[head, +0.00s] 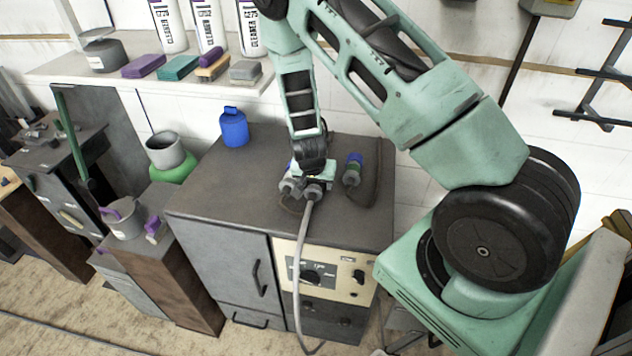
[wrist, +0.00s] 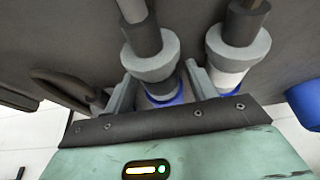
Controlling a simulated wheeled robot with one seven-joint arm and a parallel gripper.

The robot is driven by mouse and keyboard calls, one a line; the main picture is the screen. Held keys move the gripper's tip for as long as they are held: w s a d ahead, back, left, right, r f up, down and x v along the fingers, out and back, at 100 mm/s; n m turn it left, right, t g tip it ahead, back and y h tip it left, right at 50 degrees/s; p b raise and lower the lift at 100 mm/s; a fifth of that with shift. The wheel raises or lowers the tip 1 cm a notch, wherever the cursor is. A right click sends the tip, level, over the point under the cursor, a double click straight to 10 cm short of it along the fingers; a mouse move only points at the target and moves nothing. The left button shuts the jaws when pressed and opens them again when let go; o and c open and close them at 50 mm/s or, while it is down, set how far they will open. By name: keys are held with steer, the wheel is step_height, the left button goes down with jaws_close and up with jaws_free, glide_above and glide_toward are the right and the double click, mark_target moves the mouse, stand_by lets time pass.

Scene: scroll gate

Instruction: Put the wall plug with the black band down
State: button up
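My gripper (wrist: 160,78) has its two fingers close on either side of a wall plug (wrist: 152,60) with a grey collar, a dark cable sleeve and a blue ring. In the head view my gripper (head: 311,182) is low over the cabinet top, and the plug (head: 313,193) trails a grey cable. I cannot tell whether it touches the top. A second similar plug (wrist: 238,48) with a white band is beside it. A third, grey and blue plug (head: 352,170) is to the right.
The dark cabinet (head: 215,200) has free room on its left and front top. A blue bottle (head: 234,128) stands at its back left. A dark curved cable or sleeve (head: 368,185) lies at the right. A shelf (head: 100,70) with bottles and blocks is behind.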

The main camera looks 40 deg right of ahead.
steer(key=shift+r, duration=0.1)
steer(key=shift+r+p, duration=0.3)
steer(key=shift+r, duration=0.3)
steer(key=b+v, duration=0.1)
steer(key=v, duration=1)
steer(key=s+a+r+n+g+y, duration=0.1)
steer(key=s+a+r+n+y, duration=0.3)
steer(key=a, duration=0.7)
steer(key=s+a+r+n+g+y, duration=0.1)
steer(key=s+a+r+n, duration=0.45)
steer(key=a, duration=0.55)
steer(key=s+a+r+n, duration=0.1)
steer(key=s+r+n, duration=0.2)
steer(key=s, duration=0.4)
steer(key=s+a+r+n+h, duration=0.1)
steer(key=s+a+r+n, duration=0.1)
steer(key=s+n, duration=0.3)
steer(key=s+r, duration=0.1)
steer(key=s, duration=0.1)
steer(key=shift+s+a+n+g, duration=0.25)
steer(key=shift+s+n+g, duration=0.05)
steer(key=shift+n+g, duration=0.1)
